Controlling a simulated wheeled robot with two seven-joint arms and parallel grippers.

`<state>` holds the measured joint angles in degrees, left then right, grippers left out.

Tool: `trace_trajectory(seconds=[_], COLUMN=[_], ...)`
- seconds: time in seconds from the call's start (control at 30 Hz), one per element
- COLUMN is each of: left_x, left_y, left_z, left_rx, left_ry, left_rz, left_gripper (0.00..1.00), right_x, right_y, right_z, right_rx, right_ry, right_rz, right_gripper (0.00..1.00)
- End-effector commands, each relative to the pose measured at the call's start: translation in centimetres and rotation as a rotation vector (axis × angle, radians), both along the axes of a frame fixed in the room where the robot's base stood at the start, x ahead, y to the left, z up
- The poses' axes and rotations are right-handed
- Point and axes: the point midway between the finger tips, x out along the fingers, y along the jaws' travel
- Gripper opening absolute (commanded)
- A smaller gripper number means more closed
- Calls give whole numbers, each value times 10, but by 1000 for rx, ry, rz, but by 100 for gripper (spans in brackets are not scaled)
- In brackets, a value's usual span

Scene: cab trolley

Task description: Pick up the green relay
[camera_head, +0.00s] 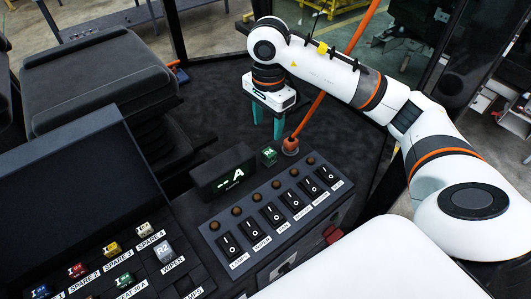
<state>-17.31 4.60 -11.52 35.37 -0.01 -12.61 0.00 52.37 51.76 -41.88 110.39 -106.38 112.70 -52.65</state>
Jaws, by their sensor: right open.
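A small green relay (269,155) marked R4 sits at the right end of the dark display box on the console. A second green block (124,280) sits in the fuse panel at the lower left. My right gripper (267,131) has two teal fingers pointing down, spread apart with nothing between them. It hangs above and slightly behind the relay marked R4, apart from it. My left gripper is not in view.
An orange lever (291,146) rises close to the right gripper. A row of rocker switches (272,215) lies in front of the display box (224,174). Coloured relays and a grey block (163,251) fill the left panel. A dark seat (95,80) stands at back left.

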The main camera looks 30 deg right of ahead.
Motion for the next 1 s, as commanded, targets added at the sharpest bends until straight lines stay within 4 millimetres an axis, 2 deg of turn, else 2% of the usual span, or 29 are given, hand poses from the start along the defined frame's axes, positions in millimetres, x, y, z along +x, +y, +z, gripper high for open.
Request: trace_trajectory(seconds=[0.03,0.1,0.43,0.7,0.97,1.0], left_x=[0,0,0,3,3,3], left_y=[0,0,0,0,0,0], left_z=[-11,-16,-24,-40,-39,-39], left_rx=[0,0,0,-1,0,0], left_ry=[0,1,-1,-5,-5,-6], left_rz=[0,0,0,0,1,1], left_gripper=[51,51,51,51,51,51], right_x=[0,0,-1,-3,-2,-2], right_y=[0,0,0,0,-1,-1], right_z=[-16,-26,-48,-88,-89,-89], right_rx=[1,1,1,2,1,1], right_ry=[2,1,0,1,-2,-2], right_rz=[0,0,0,-1,-1,0], right_gripper=[53,53,53,53,53,46])
